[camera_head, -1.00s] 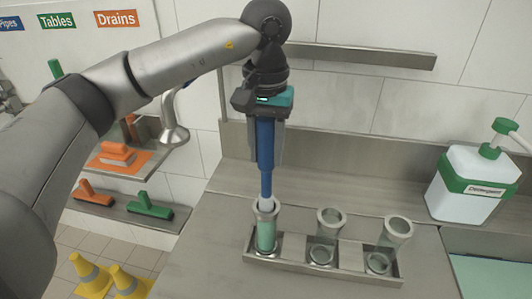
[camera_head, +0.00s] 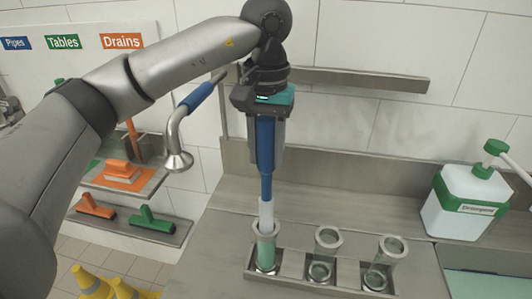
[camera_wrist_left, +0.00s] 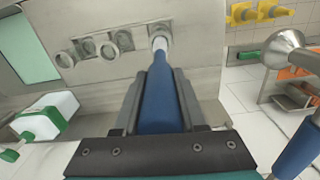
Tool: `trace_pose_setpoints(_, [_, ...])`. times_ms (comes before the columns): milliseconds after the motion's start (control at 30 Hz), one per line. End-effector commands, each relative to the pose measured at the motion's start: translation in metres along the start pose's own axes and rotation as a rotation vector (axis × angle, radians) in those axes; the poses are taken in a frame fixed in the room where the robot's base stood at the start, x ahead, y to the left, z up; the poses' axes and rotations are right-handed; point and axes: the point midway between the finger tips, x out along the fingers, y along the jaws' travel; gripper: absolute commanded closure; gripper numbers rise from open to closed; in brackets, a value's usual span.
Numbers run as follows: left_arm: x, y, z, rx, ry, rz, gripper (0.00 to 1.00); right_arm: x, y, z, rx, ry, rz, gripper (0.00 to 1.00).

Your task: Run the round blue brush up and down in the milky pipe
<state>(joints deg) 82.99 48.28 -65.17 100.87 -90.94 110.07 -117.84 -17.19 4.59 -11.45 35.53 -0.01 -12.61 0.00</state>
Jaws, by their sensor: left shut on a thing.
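The brush shows a long blue handle (camera_head: 264,185) with a pale white lower part (camera_head: 266,215). My left gripper (camera_head: 265,155) is shut on the handle and holds the brush upright. The lower end is inside the leftmost glass pipe (camera_head: 265,252), which looks milky green; the bristles are hidden or cannot be made out. The wrist view also shows the blue handle (camera_wrist_left: 160,90) between my left fingers, with the white part running into the pipe mouth. My right gripper is in neither view.
Two clearer pipes (camera_head: 327,243) (camera_head: 389,250) stand to the right in the same metal rack (camera_head: 345,292). A white detergent bottle (camera_head: 467,205) stands at the right. A metal spout (camera_head: 175,135) and a shelf of brushes (camera_head: 130,222) are at the left. A wall rail (camera_head: 360,80) runs behind.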

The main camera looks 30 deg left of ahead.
Motion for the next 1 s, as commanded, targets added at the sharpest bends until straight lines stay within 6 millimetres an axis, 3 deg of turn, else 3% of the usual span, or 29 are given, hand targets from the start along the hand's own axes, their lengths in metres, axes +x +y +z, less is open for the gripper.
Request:
trace_pose_setpoints(500, [-0.054, 0.000, 0.000, -0.001, 0.000, -0.001, 1.00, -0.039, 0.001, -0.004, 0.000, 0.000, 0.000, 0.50])
trace_pose_setpoints(1000, [-0.055, 0.000, 0.000, -0.001, 0.000, -0.001, 1.00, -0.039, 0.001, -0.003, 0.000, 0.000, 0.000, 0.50])
